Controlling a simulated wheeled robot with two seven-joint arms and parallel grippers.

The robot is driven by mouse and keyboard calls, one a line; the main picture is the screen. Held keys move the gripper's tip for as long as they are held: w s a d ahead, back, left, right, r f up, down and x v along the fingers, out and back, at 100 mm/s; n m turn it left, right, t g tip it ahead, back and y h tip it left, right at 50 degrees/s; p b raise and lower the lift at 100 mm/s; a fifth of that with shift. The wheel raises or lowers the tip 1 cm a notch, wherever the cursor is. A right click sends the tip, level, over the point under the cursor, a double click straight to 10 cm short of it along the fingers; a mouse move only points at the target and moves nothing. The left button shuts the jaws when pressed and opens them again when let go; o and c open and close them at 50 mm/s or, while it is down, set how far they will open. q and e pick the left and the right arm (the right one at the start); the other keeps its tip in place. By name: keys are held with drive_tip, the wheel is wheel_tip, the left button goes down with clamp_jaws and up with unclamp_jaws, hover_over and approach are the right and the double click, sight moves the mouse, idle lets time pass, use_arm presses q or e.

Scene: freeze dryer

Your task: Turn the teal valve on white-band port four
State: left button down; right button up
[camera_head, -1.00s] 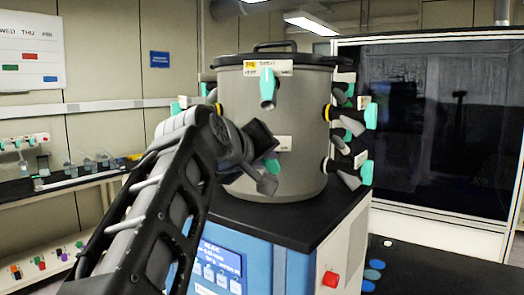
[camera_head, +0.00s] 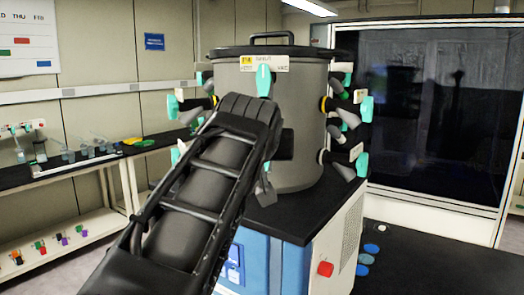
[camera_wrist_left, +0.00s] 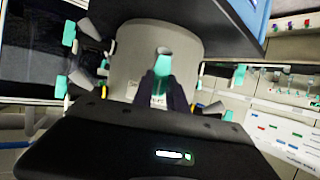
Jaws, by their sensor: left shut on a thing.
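The grey drum (camera_head: 300,120) carries valves with teal handles on its front and sides. My left gripper (camera_wrist_left: 163,88) is shut on a teal valve (camera_wrist_left: 162,66) at the drum's front, with a dark finger on each side of the handle. A grey stub stands beside the handle in the wrist view, and part of a white label shows between the fingers. In the head view my left gripper (camera_head: 282,145) covers most of this lower front valve. Its band and number cannot be read. Another teal valve (camera_head: 264,80) hangs above, under a yellow-and-white label. My right gripper is not in view.
More teal-handled valves (camera_head: 366,108) stick out on the drum's right side, some with yellow bands, and others on its left. The drum stands on a black-topped blue cabinet with a red button (camera_head: 325,269). A side bench (camera_head: 80,165) is at left.

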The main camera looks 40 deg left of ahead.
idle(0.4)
use_arm(q)
drive_tip(key=c, duration=1.3)
unclamp_jaws()
drive_tip(key=shift+s+d, duration=0.1)
drive_tip(key=b+v, duration=0.2)
drive_tip(key=v, duration=0.5)
drive_tip(key=shift+s+d+r, duration=0.1)
drive_tip(key=shift+s+r, duration=0.05)
drive_tip(key=shift+s, duration=0.1)
